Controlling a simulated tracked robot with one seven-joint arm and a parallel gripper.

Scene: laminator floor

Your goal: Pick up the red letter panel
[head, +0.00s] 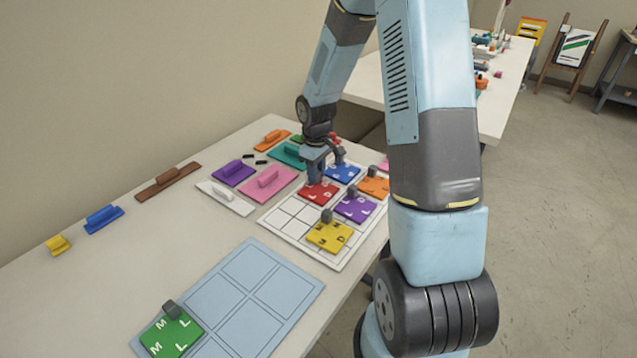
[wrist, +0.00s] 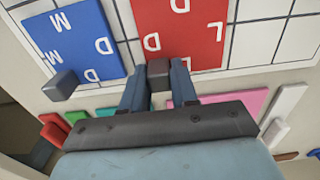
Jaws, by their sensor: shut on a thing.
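The red letter panel (head: 316,193) lies on the white gridded board (head: 292,222), with white letters and a dark grey knob. It also fills the upper middle of the wrist view (wrist: 180,25). My gripper (head: 317,178) is over the panel, shut on its knob; in the wrist view the two fingers (wrist: 158,78) stand on either side of the knob. The panel appears flat at the board; I cannot tell whether it is lifted. My fingers hide part of its far edge in the head view.
Blue (head: 343,171), orange (head: 374,187), purple (head: 355,208) and yellow (head: 329,236) letter panels sit close around it. A pale blue gridded board (head: 250,308) holds a green panel (head: 172,332) in one corner; its other cells are empty. Coloured handled blocks line the wall side.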

